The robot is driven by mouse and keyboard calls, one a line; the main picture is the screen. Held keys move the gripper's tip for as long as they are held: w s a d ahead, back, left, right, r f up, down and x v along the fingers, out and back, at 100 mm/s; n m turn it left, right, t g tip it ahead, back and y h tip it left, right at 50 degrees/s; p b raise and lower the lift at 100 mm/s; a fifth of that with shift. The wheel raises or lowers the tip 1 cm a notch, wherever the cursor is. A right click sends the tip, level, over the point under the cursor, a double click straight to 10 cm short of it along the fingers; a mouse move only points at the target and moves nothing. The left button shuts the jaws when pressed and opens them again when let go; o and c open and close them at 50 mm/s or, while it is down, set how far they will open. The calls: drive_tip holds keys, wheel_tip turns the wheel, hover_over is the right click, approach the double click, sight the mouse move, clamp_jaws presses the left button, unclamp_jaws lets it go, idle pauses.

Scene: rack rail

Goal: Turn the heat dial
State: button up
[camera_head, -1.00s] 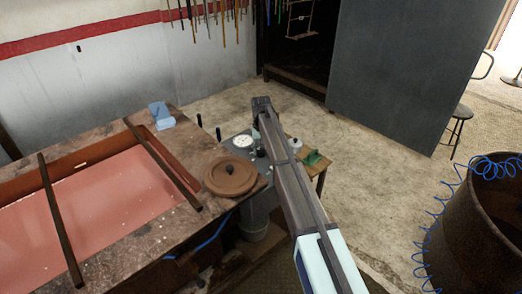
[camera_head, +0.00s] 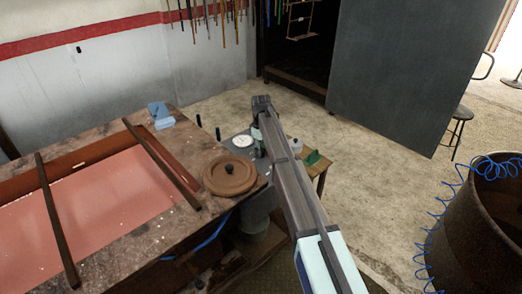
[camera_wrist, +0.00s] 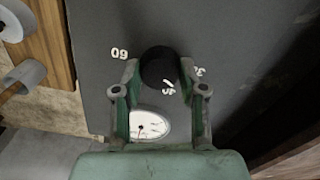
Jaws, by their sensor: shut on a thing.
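The heat dial (camera_wrist: 158,66) is a round black knob on a dark grey panel (camera_wrist: 225,35) in the wrist view. White numbers stand around it: one reads 60 at its left, others are at its right and just below it. A short white mark shows at the knob's lower edge. My gripper (camera_wrist: 159,71) has its two green and grey fingers on either side of the knob, shut on it. In the head view my arm covers the dial and the fingers.
A white round gauge (camera_wrist: 149,122) sits close below the dial, partly behind my gripper; it also shows in the head view (camera_head: 243,141). A brown round lid (camera_head: 228,177) lies on the bench at left. A rusty drum (camera_head: 480,235) with a blue coiled hose stands at right.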

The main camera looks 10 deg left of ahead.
drive_tip(key=n, duration=0.5)
drive_tip(key=shift+n, duration=0.3)
drive_tip(key=shift+f, duration=0.1)
idle(0.3)
drive_tip(key=o, duration=1.2)
drive_tip(key=shift+c, duration=0.2)
wheel_tip(320, 180, up, 12)
